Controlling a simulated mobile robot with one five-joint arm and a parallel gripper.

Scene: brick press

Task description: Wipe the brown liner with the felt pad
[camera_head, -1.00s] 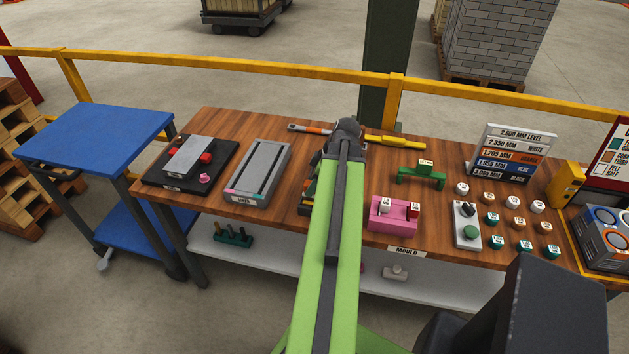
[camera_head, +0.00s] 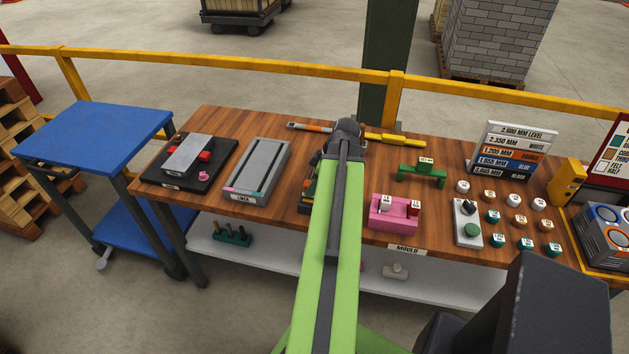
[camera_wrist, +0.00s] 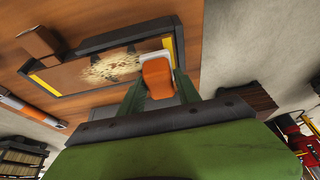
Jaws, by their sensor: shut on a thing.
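In the wrist view my gripper (camera_wrist: 160,88) is shut on the felt pad, which has an orange body (camera_wrist: 157,78) and a pale, whitish part at its far end. The brown liner (camera_wrist: 75,88) lies in a dark-framed tray with yellow strips. A patch of pale crumbs (camera_wrist: 110,67) is spread on the liner. The pad is at the liner's right end, just right of the crumbs; I cannot tell whether it touches the surface. In the head view my arm hides the gripper, pad and most of that tray.
On the wooden bench, a grey grooved tray (camera_head: 236,188) and a black base with a grey block (camera_head: 188,155) stand left of my arm. A pink block holder (camera_head: 393,213), green stand (camera_head: 421,178) and several knobs are to the right. A yellow rail (camera_head: 250,65) runs behind.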

